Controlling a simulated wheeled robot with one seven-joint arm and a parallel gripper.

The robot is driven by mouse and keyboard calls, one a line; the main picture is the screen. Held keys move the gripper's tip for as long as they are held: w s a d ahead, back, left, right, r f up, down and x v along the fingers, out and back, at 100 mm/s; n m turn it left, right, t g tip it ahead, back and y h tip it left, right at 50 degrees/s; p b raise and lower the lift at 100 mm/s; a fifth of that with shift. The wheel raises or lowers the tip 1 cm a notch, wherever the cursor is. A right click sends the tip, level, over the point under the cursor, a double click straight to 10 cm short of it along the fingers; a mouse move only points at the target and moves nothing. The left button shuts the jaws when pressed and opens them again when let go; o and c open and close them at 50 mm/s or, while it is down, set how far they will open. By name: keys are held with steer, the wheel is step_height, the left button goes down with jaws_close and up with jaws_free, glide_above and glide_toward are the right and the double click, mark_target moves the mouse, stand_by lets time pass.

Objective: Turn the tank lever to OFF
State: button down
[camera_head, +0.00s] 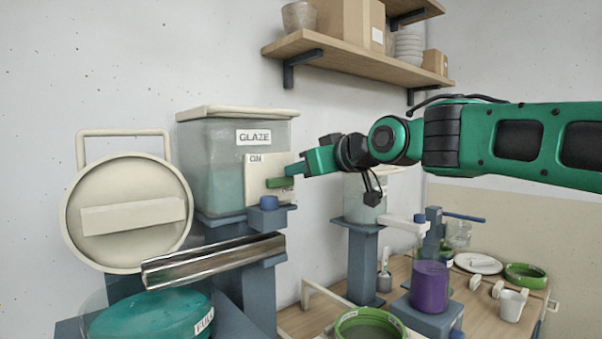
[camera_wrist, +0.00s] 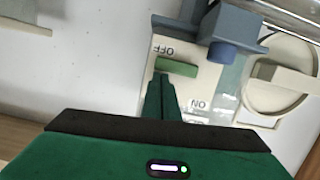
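The glaze tank (camera_head: 222,165) is a box of pale green liquid with a cream lid and a GLAZE label. Its cream switch plate (camera_head: 256,170) reads ON at the top in the head view; the wrist view shows both OFF and ON, upside down. The green tank lever (camera_head: 280,183) is a short bar lying roughly level low on the plate. In the wrist view the lever (camera_wrist: 177,66) lies right beside the OFF word. My gripper (camera_head: 291,170) has its fingers together, tip close to the lever; I cannot tell whether they touch. It also shows in the wrist view (camera_wrist: 160,80).
A metal trough (camera_head: 214,262) runs below the tank toward a teal glaze bucket (camera_head: 150,318). A round cream lid (camera_head: 128,213) stands at left. A purple container (camera_head: 429,288) and a green-rimmed bowl (camera_head: 368,325) stand to the right. A wooden shelf (camera_head: 345,60) hangs above.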

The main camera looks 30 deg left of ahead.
step_height(320, 180, up, 3)
steer(key=shift+w+d+r, duration=0.1)
steer(key=shift+w+r, duration=0.05)
steer(key=shift+r, duration=0.05)
steer(key=shift+d+r, duration=0.1)
steer(key=shift+r, duration=0.25)
steer(key=v, duration=0.9)
steer(key=shift+d, duration=0.3)
